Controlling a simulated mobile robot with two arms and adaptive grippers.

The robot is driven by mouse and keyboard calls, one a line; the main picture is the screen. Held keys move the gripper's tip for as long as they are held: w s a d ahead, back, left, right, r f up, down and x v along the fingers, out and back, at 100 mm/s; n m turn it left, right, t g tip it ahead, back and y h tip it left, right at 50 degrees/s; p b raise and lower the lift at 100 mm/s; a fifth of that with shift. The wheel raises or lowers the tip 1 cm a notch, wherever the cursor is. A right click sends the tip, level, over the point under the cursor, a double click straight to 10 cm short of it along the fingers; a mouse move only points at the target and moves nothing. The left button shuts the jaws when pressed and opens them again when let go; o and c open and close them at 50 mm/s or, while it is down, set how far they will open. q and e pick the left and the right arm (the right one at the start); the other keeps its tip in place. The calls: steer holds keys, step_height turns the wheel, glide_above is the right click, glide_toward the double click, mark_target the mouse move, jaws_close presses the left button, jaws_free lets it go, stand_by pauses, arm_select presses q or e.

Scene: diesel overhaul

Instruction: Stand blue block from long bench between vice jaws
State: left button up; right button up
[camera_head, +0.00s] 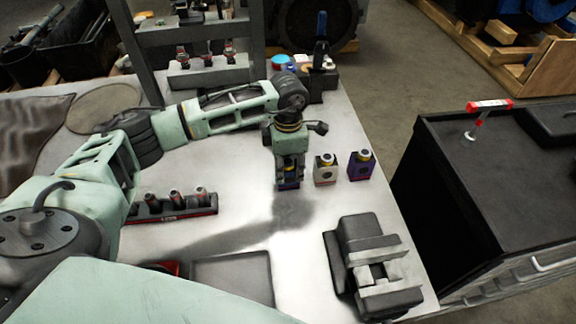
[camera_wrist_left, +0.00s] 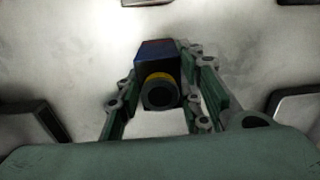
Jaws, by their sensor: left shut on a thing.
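My left gripper (camera_head: 289,178) points down over the long bench (camera_head: 310,215) and is shut on the blue block (camera_head: 289,185). The block is upright, at or just above the bench top; I cannot tell if it touches. In the left wrist view the blue block (camera_wrist_left: 156,58), with a yellow ring and dark round top, sits between the fingers of the left gripper (camera_wrist_left: 160,85). The grey vice (camera_head: 365,240) stands at the bench's front right, with a gap between its jaws and nothing visible in it. My right gripper is not in view.
A socket rail (camera_head: 175,208) and a dark tray (camera_head: 232,275) lie to the left. A black cabinet (camera_head: 490,160) stands beyond the right edge. Bench between block and vice is clear.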

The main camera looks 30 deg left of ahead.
arm_select(q)
steer(key=shift+r, duration=0.25)
steer(key=shift+r+p, duration=1.25)
steer(key=shift+r, duration=1.05)
